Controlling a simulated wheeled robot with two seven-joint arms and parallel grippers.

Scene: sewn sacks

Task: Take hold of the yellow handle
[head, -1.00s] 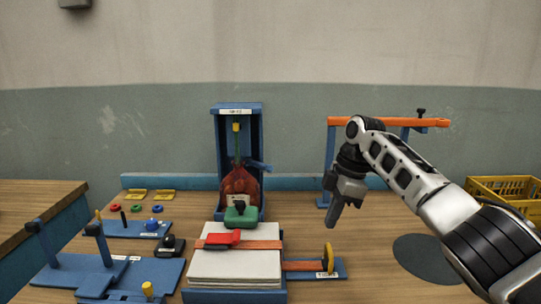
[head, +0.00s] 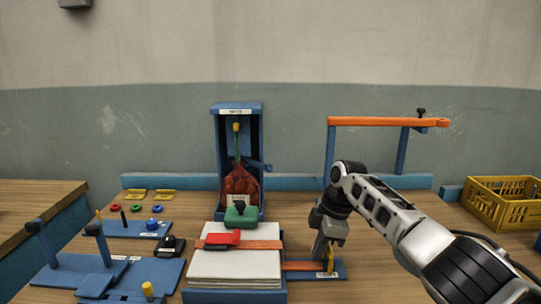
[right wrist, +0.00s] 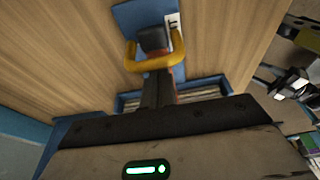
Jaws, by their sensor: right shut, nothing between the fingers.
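The yellow handle (head: 331,260) stands at the right end of the orange strap, on a small blue labelled plate (head: 340,272). My left gripper is not in view.
Left of the handle, the orange strap (head: 262,245) crosses a white stack (head: 235,268) with a red clip (head: 222,239). Behind stand a blue frame (head: 238,106) with a red sack and an orange rail (head: 380,122). A yellow crate (head: 505,213) is far right.

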